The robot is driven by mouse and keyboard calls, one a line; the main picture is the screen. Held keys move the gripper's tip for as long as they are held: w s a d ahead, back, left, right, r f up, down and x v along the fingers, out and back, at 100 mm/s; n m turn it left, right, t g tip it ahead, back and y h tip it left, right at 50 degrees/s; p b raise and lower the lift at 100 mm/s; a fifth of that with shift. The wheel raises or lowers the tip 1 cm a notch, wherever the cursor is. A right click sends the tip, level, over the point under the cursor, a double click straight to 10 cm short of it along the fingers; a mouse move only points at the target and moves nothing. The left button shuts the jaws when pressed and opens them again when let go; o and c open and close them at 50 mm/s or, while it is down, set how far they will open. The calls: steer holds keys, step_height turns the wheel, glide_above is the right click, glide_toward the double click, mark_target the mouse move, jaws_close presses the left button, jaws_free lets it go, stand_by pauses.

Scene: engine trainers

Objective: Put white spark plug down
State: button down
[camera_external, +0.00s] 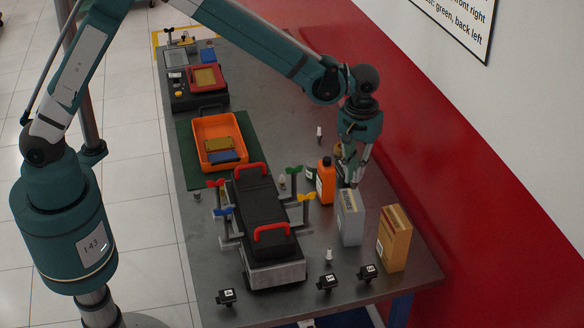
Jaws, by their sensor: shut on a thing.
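My gripper (354,178) points down over the right part of the workbench, just above and behind the grey box (350,220) and right of the orange bottle (326,181). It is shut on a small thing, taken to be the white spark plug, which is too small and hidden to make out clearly. Other small pale plugs stand upright on the bench: one (319,133) behind the bottle, one (329,255) at the front and one (282,182) beside the engine trainer (262,218).
A yellow-brown box (394,240) stands right of the grey box. Several black blocks, one here (327,282), lie along the front edge. An orange tray (220,142) sits on a green mat (190,160) at the left. Coloured levers stick up around the engine trainer. A red wall band runs behind the bench.

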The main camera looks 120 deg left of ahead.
mark_target(354, 183)
steer(key=shift+f, duration=0.2)
steer(key=shift+f, duration=0.1)
steer(key=shift+f, duration=1.75)
steer(key=shift+f, duration=0.15)
steer(key=c, duration=2.6)
jaws_free()
step_height(354, 183, up, 12)
steer(key=shift+r, duration=0.15)
